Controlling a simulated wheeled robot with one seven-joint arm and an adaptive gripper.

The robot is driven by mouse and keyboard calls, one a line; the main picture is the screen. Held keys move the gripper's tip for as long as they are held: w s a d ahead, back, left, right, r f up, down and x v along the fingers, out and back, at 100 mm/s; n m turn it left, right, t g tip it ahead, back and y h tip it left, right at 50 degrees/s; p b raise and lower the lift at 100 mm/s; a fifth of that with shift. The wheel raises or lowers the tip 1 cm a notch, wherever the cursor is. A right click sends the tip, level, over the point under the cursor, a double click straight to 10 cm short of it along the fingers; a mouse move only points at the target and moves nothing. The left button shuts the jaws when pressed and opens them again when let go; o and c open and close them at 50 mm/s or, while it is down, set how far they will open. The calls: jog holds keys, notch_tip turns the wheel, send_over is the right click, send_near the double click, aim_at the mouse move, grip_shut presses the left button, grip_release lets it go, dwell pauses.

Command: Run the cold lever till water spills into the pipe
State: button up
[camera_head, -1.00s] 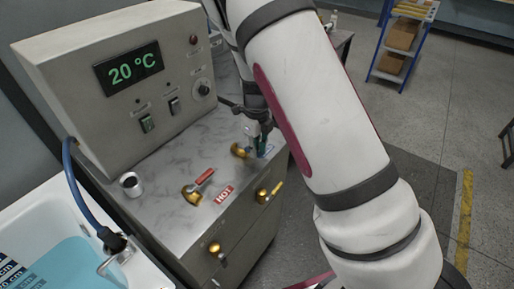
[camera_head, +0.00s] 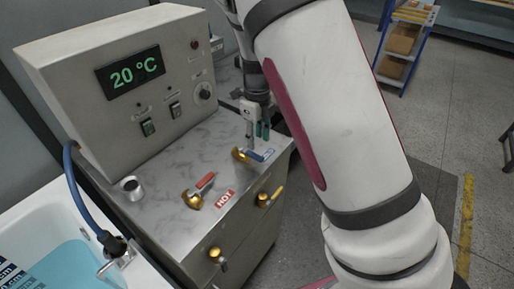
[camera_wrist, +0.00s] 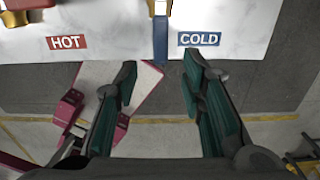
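The cold lever has a brass body and a blue handle (camera_head: 254,156), standing on the counter top beside the COLD label. In the wrist view the blue handle (camera_wrist: 160,40) points towards my gripper, left of the COLD label (camera_wrist: 199,39). My gripper (camera_head: 258,138) is above the lever, apart from it. In the wrist view its fingers (camera_wrist: 160,85) are wide apart with nothing between them. A short metal pipe end (camera_head: 131,187) stands on the counter at the left; its inside is too small to read. No flowing water is visible.
The red hot lever (camera_head: 200,188) stands left of the cold one. Two brass taps (camera_head: 268,197) (camera_head: 216,255) stick out of the cabinet front. The control box (camera_head: 125,85) reads 20 °C. A tub (camera_head: 30,215) with blue water and a hose is at lower left.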

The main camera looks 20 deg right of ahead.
jog(key=shift+r, duration=2.7)
